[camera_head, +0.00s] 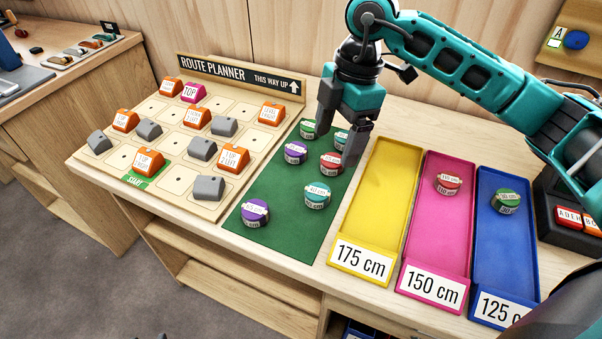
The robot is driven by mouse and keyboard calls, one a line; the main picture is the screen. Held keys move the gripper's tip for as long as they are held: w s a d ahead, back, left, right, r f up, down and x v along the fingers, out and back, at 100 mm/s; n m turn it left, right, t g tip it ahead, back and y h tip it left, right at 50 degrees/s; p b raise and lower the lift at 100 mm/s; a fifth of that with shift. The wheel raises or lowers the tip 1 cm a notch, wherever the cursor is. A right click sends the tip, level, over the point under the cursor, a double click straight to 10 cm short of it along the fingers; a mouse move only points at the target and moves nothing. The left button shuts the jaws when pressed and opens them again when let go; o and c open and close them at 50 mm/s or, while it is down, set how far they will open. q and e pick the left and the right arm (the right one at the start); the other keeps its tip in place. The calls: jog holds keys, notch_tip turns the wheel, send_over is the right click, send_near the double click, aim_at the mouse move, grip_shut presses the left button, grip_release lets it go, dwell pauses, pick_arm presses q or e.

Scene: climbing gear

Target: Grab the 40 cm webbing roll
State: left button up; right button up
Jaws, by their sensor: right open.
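Several labelled webbing rolls lie on a green mat (285,232): a green roll (307,129) and a teal roll (341,138) at the back, a purple roll (295,153) and a red roll (331,162) in the middle, a teal roll (318,195) and a purple roll (255,213) at the front. Their labels are too small to read surely, so I cannot tell which is the 40 cm roll. My right gripper (338,143) is open and points down over the back of the mat, with nothing between its fingers. It partly covers the back rolls. My left gripper is out of view.
Yellow (388,190), pink (437,235) and blue (500,255) trays stand right of the mat, marked 175, 150 and 125 cm. The pink holds a red roll (447,184), the blue a green roll (506,201). The route planner board (108,170) is at left.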

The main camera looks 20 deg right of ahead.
send_over(318, 191)
jog(key=d, duration=0.2)
notch_tip(318, 191, down, 7)
jog(key=shift+s+r, duration=0.1)
jog(key=shift+s, duration=0.05)
jog(key=shift+a+f, duration=0.3)
jog(key=shift+f, duration=0.6)
jog(key=shift+a+f, duration=0.35)
jog(key=shift+f, duration=0.6)
jog(key=shift+a+f, duration=0.3)
jog(key=shift+f, duration=0.6)
jog(key=shift+c, duration=0.4)
jog(key=c, duration=1.1)
